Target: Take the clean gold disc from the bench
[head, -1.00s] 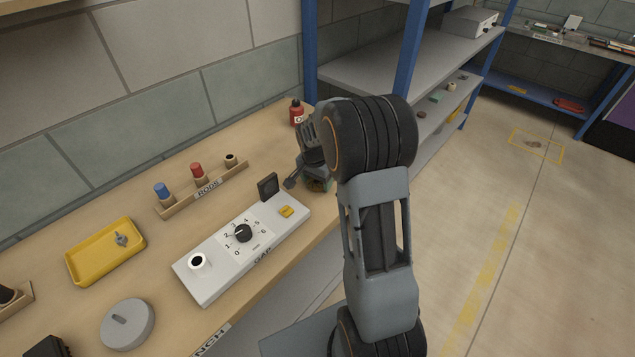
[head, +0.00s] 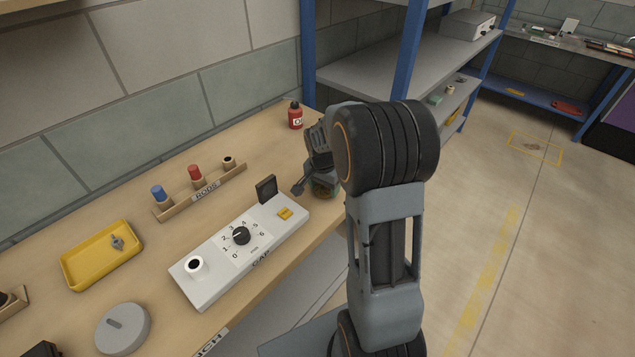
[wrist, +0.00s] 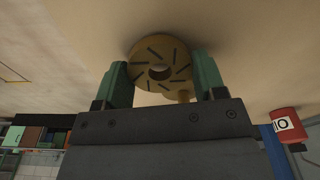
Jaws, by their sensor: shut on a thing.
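The gold disc (wrist: 160,62), with a round centre hole and several short dark slots or marks on its face, sits between the two green fingertips in the wrist view. My gripper (wrist: 163,82) is shut on it. A small piece of another gold-coloured thing (wrist: 181,95) shows just below the disc, partly hidden by the gripper. In the head view my gripper (head: 322,188) is over the right end of the wooden bench (head: 265,165), right of the white gauge box. The arm hides most of the disc there.
The white gauge box (head: 242,245) with a dial and dark upright plate stands close to my gripper. A red bottle (head: 295,116) stands behind. The rod rack (head: 200,190), yellow tray (head: 102,255) and grey round lid (head: 123,328) are further left. A blue-posted shelf (head: 375,75) rises behind my arm.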

